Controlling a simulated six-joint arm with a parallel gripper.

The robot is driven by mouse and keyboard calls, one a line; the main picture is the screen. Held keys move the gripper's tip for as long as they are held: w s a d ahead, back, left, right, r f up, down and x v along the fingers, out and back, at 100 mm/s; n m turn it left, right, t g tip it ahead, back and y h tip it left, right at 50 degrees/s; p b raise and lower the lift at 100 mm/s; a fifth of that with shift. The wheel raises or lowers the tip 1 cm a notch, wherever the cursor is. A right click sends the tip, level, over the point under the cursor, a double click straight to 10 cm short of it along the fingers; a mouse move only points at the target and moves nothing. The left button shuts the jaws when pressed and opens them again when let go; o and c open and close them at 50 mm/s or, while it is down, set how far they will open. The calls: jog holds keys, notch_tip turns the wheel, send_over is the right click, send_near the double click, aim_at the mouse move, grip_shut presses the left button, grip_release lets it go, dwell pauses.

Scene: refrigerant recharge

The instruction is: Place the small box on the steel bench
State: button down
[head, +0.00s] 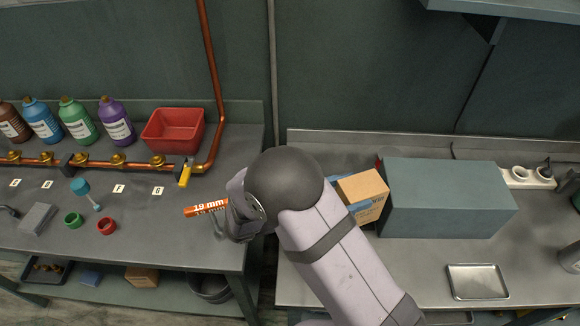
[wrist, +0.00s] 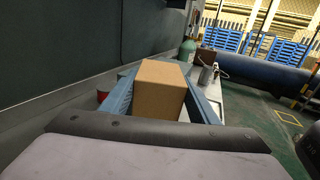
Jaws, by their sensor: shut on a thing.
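A small brown cardboard box (head: 362,186) is on the right side, partly behind my arm. The wrist view shows the cardboard box (wrist: 160,88) too, beyond my arm link. The steel bench (head: 425,275) is the lighter right-hand bench.
The large teal box (head: 445,195) fills the right bench's middle. A metal tray (head: 477,280) lies in front of it. The left bench (head: 150,230) carries bottles, a red bin (head: 173,130), copper pipe and small caps. A gap separates the benches. A shelf (head: 510,8) overhangs at upper right.

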jog(key=shift+r, duration=0.2)
notch_tip(320, 180, up, 17)
jog(key=w+a+f+n+t+y+b, duration=0.1)
jog(key=w+a+n+t+y+b, duration=0.2)
jog(key=a, duration=0.8)
jog(key=w+a+f+n+t+y+b, duration=0.15)
jog(key=a+n+t+y, duration=0.3)
jog(key=a, duration=0.75)
jog(key=s+a+r+n+t+y+b, duration=0.15)
jog(key=s+a+y, duration=0.25)
jog(key=a, duration=0.4)
jog(key=s+a+n+t+y+b, duration=0.1)
jog(key=s+a+n+y+b, duration=0.2)
jog(key=a, duration=0.5)
jog(key=s+a+r+n+t+y+b, duration=0.1)
jog(key=s+a+n+y, duration=0.3)
jog(key=a, duration=0.4)
notch_tip(320, 180, down, 21)
jog(key=s+m+p, duration=0.1)
jog(key=shift+s, duration=0.15)
jog(key=shift+a+f, duration=0.1)
